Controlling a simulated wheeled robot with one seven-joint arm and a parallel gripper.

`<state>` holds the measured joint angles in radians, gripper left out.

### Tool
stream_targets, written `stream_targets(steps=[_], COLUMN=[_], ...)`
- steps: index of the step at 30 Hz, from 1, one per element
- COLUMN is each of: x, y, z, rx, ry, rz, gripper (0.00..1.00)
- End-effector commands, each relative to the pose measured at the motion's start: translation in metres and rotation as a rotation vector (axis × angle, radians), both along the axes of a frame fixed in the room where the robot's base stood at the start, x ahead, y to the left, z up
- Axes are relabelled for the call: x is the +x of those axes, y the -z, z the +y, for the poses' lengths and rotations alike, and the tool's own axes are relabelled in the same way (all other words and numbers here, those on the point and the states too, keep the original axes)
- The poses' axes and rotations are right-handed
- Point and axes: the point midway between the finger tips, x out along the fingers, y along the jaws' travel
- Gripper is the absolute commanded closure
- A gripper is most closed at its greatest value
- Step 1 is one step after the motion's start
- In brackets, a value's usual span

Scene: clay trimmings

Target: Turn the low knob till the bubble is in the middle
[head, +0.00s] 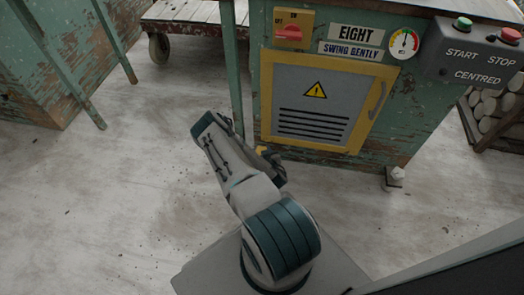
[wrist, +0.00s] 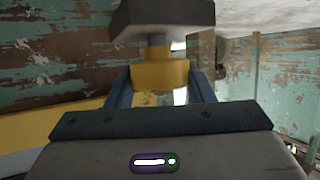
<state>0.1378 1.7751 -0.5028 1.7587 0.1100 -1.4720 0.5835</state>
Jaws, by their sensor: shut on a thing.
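A yellow knob (wrist: 160,74) sits between the two fingers of my gripper (wrist: 160,92) in the wrist view. My gripper is shut on it. A short grey stem joins the knob to a dark grey block-like foot at the top of that picture. In the head view my gripper (head: 268,160) is low by the front left corner of the green cabinet (head: 400,130), and my arm hides much of it. I cannot make out a bubble in either view.
The cabinet front has a yellow-framed grey door (head: 312,108), a red switch (head: 289,33), a round gauge (head: 404,43) and a start/stop box (head: 478,52). A pale foot (head: 395,176) stands at its right corner. A wheeled cart (head: 185,20) is behind.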

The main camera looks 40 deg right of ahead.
Motion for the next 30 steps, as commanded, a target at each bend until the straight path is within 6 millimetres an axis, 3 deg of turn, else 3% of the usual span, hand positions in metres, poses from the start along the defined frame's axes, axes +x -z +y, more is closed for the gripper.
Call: stream_targets(steps=[9, 10, 12, 30], x=[0.0024, 0.0024, 0.0021, 0.0012], y=[-0.0006, -0.0006, -0.0006, 0.0013], z=[0.0012, 0.0012, 0.0009, 0.0008], rx=[0.0, -0.001, -0.001, -0.001], ry=[-0.006, -0.005, -0.005, 0.045], rz=[-0.004, -0.004, -0.004, -0.002], gripper=[0.75, 0.47, 0.3, 0.3])
